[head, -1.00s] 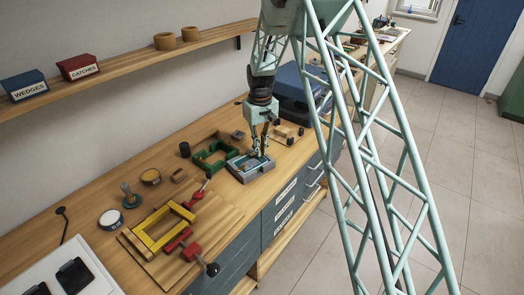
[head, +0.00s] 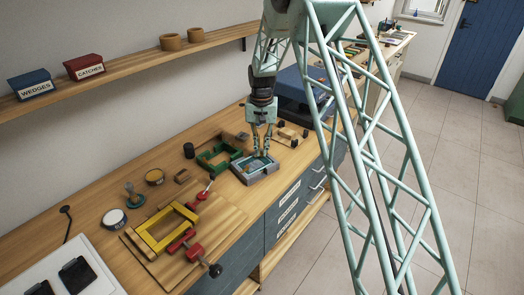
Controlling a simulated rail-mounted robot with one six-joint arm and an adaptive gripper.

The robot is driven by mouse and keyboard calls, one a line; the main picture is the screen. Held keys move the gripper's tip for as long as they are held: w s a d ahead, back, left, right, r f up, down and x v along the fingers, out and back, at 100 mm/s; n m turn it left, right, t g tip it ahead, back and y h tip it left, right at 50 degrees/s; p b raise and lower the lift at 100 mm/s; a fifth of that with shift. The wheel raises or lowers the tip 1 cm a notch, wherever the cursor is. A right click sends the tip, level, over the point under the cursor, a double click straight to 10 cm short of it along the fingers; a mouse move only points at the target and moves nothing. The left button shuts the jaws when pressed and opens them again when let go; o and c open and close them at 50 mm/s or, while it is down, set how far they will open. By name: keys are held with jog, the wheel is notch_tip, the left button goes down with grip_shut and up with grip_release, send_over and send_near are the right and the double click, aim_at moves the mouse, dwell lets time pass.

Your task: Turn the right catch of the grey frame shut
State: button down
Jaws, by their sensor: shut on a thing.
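The grey frame (head: 243,178) lies on the wooden bench, beside the green frame, with a teal panel inside it. My gripper (head: 262,153) points down over the far right part of the grey frame, its fingertips at the frame's inner area. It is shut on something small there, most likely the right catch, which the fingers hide. The catch's angle is too small to tell in the head view.
A green frame (head: 207,164) stands close on the left. A yellow frame (head: 148,241) with red clamps (head: 183,241) lies on a board nearer the front. A blue case (head: 297,93) stands behind my gripper. Small dark blocks lie around the frames.

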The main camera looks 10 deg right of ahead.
dwell(0.4)
jog(key=c, duration=2.8)
grip_release()
jog(key=shift+r, duration=0.1)
notch_tip(320, 180, up, 12)
jog(key=shift+f, duration=0.1)
